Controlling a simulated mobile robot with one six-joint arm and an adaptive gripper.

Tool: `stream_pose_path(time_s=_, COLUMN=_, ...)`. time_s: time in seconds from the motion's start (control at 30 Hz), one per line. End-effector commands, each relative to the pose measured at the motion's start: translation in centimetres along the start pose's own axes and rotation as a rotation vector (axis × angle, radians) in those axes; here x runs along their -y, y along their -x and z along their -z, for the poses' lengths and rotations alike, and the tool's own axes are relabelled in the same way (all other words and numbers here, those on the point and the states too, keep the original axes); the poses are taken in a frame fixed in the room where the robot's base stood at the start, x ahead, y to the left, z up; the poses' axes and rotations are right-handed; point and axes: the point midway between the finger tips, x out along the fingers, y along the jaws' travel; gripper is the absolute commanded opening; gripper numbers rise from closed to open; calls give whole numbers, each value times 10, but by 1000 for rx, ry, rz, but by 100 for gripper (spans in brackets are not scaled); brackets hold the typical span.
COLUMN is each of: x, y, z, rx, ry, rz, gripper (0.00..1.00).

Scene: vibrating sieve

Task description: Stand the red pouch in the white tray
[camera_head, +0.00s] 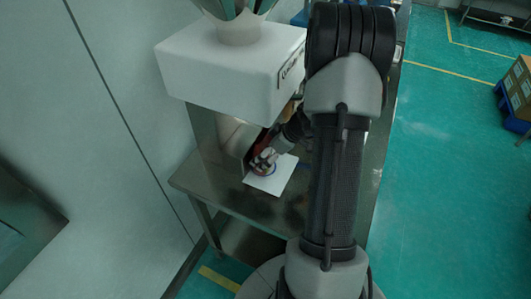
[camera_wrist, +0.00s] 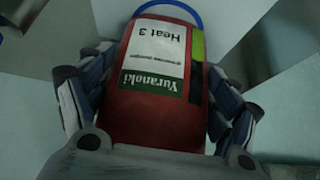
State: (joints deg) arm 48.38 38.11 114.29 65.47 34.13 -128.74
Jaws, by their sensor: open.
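The red pouch (camera_wrist: 160,105), with a white and green label, fills the middle of the wrist view. The fingers of my gripper (camera_wrist: 158,75) are spread, one on each side of it. I cannot tell whether either finger touches it. In the head view my gripper (camera_head: 264,159) is low over a white square (camera_head: 283,178), apparently the white tray, on the metal table. Red (camera_head: 258,143) shows beside the gripper there, partly hidden. A blue curved edge (camera_wrist: 168,4) shows beyond the pouch's top end in the wrist view.
A large white machine housing (camera_head: 225,70) overhangs the table behind my gripper. The metal table (camera_head: 215,185) is bare to the left of the white square. My arm hides part of the table's right side. Boxes (camera_head: 520,90) stand far off on the right.

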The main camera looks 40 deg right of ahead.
Motion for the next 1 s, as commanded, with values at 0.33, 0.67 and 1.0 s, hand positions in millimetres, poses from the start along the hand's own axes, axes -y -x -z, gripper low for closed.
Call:
stream_pose_path(time_s=0.33, x=0, y=0, z=0, rx=0, ry=0, rz=0, gripper=100)
stream_pose_path(time_s=0.67, x=0, y=0, z=0, rx=0, ry=0, rz=0, gripper=100)
stream_pose_path(time_s=1.0, x=-2, y=27, z=2, rx=-1, ry=0, rz=-6, gripper=100)
